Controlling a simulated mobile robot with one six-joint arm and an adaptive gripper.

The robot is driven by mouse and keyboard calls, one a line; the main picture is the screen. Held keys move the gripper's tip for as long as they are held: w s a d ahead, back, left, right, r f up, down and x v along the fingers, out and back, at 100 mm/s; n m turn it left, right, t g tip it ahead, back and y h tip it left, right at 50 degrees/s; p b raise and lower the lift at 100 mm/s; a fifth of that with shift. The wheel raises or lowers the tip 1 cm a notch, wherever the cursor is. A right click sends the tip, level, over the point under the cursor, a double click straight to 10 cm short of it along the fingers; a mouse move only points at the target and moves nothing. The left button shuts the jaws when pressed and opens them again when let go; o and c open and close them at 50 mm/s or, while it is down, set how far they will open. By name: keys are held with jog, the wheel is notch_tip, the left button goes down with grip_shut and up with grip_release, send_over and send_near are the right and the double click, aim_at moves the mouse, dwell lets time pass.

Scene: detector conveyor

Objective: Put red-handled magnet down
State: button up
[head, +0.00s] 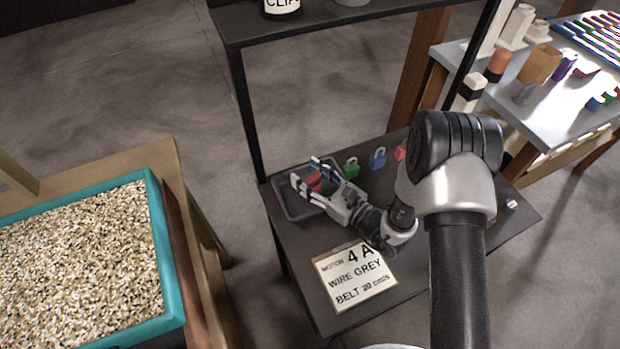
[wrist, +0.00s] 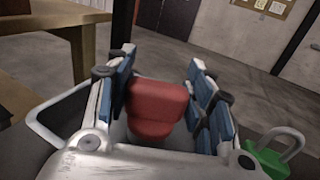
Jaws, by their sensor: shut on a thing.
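The red-handled magnet (head: 314,181) is between the fingers of my gripper (head: 308,174), over the grey tray on the dark table. In the wrist view its thick red handle (wrist: 155,104) stands between the blue finger pads of my gripper (wrist: 160,100). The left pad is against the handle. My gripper is shut on it. The grey tray (head: 291,209) lies at the left end of the table; its rim also shows in the wrist view (wrist: 48,128). I cannot tell whether the magnet touches the tray floor. Its lower end is hidden.
Green (head: 351,168), blue (head: 377,158) and red (head: 400,150) padlocks stand in a row right of the tray. A sign card (head: 355,277) lies in front. A dark shelf (head: 330,22) and its posts rise behind. A teal-rimmed bin (head: 163,250) of grain stands at left.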

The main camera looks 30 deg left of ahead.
jog(key=shift+r, duration=0.1)
jog(key=o, duration=1.3)
jog(key=p+v, duration=0.3)
jog(key=v, duration=0.9)
